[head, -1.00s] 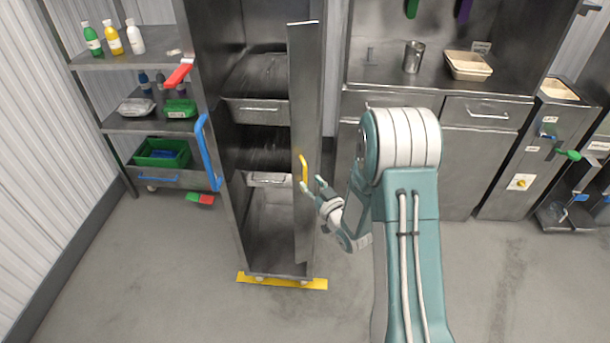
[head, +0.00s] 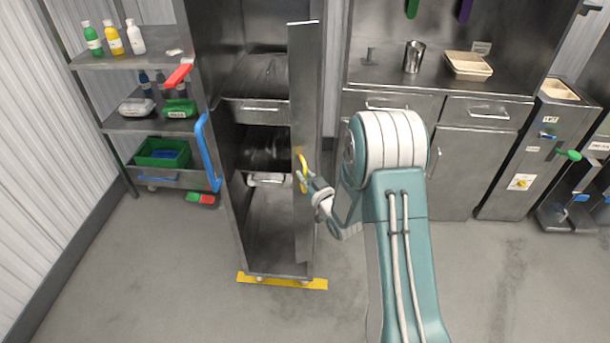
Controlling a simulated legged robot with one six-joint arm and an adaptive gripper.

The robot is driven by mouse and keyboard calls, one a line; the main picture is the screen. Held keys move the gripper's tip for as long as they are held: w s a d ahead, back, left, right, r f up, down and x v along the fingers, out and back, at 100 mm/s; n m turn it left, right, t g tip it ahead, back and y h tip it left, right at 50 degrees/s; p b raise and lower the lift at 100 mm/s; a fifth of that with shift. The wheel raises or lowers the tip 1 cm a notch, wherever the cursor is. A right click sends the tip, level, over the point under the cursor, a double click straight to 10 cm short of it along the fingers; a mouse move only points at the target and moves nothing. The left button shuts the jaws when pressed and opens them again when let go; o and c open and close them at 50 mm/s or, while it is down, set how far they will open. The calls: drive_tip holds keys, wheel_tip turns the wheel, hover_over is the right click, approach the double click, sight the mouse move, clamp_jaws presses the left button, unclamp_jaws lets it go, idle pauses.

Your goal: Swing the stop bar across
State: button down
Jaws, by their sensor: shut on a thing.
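The stop bar (head: 306,90) appears to be the tall, narrow steel strip standing upright along the right front of an open steel rack (head: 222,150). A yellow handle (head: 302,160) sticks out at about its mid-height. The strip covers only the right part of the rack's opening; the left part is open. My gripper (head: 303,180) is shut on the yellow handle, coming from the right. The fingertips are small in the view, and their exact contact with the handle is hard to make out.
The rack holds drawers (head: 258,112) and stands over a yellow floor strip (head: 282,282). A shelf unit (head: 125,62) stands left and a steel counter (head: 440,95) right. The floor in front is clear.

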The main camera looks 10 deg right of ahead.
drive_tip(key=shift+w+a+m+t+h, duration=0.2)
drive_tip(key=shift+m+h, duration=0.2)
drive_tip(key=shift+h, duration=0.2)
drive_tip(key=shift+w+a+m+t+h, duration=0.1)
drive_tip(key=shift+a+m+h, duration=0.1)
drive_tip(key=shift+m+h, duration=0.3)
drive_tip(key=shift+w+a+m+h, duration=0.2)
drive_tip(key=shift+m+h, duration=0.3)
drive_tip(key=shift+h, duration=0.35)
drive_tip(key=shift+w+a+m+h, duration=0.1)
drive_tip(key=shift+w+m+h, duration=0.1)
drive_tip(key=shift+m+h, duration=0.5)
drive_tip(key=shift+w+a+m+h, duration=0.2)
drive_tip(key=shift+m+h, duration=0.1)
drive_tip(key=shift+h, duration=0.75)
drive_tip(key=shift+d, duration=0.1)
drive_tip(key=c, duration=0.7)
unclamp_jaws()
drive_tip(key=s, duration=0.4)
drive_tip(key=s+a, duration=0.1)
drive_tip(key=s, duration=0.6)
drive_tip(key=shift+s+a, duration=0.35)
drive_tip(key=shift+a, duration=0.05)
